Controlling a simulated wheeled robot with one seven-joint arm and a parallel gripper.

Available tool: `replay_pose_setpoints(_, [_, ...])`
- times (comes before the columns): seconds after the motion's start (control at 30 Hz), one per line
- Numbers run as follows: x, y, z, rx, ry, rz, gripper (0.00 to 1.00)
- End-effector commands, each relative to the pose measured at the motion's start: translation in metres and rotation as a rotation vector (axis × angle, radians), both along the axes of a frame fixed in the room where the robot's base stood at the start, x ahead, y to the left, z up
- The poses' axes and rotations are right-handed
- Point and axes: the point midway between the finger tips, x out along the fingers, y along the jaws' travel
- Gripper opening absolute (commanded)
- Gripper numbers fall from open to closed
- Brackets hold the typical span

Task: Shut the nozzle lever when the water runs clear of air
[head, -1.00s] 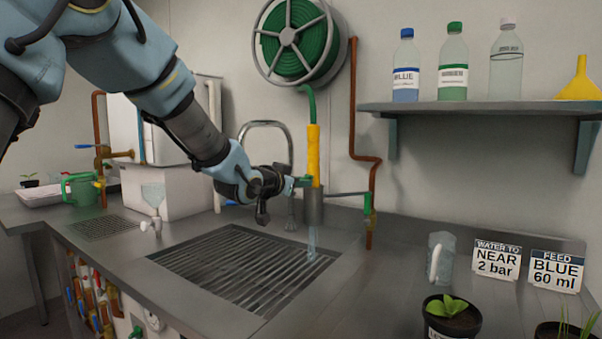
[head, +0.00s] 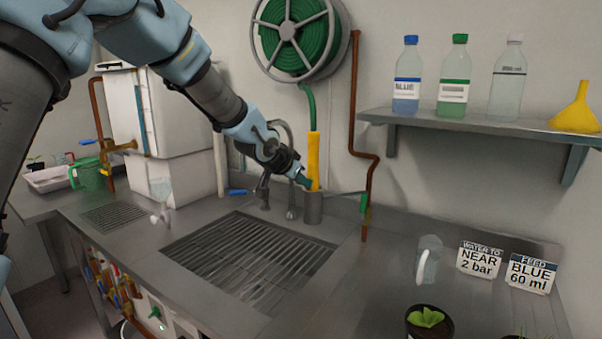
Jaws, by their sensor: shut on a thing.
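The yellow nozzle (head: 313,155) stands upright in a grey cup-like holder (head: 313,207) at the back of the sink, with a green hose running up from it. Its green lever (head: 306,183) is close against the nozzle's lower left side, partly hidden by my gripper. My gripper (head: 301,178) is at the lever, shut on it, with the fingers small and dark in this view. No water stream shows below the holder over the slatted sink grate (head: 245,255).
A green hose reel (head: 289,38) hangs above. Bottles and a yellow funnel (head: 577,110) are on the right shelf (head: 470,117). A clear jug (head: 428,258), two signs and a potted plant (head: 428,322) stand on the right counter. The grate is clear.

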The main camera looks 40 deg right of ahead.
Motion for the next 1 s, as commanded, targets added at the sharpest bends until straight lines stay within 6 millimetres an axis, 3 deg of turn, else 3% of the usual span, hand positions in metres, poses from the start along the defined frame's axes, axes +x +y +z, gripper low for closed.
replay_pose_setpoints(0.47, [-0.0002, 0.0001, -0.0008, 0.014, 0.003, 0.000, 0.00])
replay_pose_setpoints(0.5, [-0.0002, 0.0001, -0.0008, 0.014, 0.003, 0.000, 0.19])
replay_pose_setpoints(0.77, [0.0000, 0.0000, -0.0003, 0.013, 0.003, 0.000, 0.49])
replay_pose_setpoints(1.0, [0.0000, 0.0000, 0.0003, 0.012, 0.003, 0.000, 0.49])
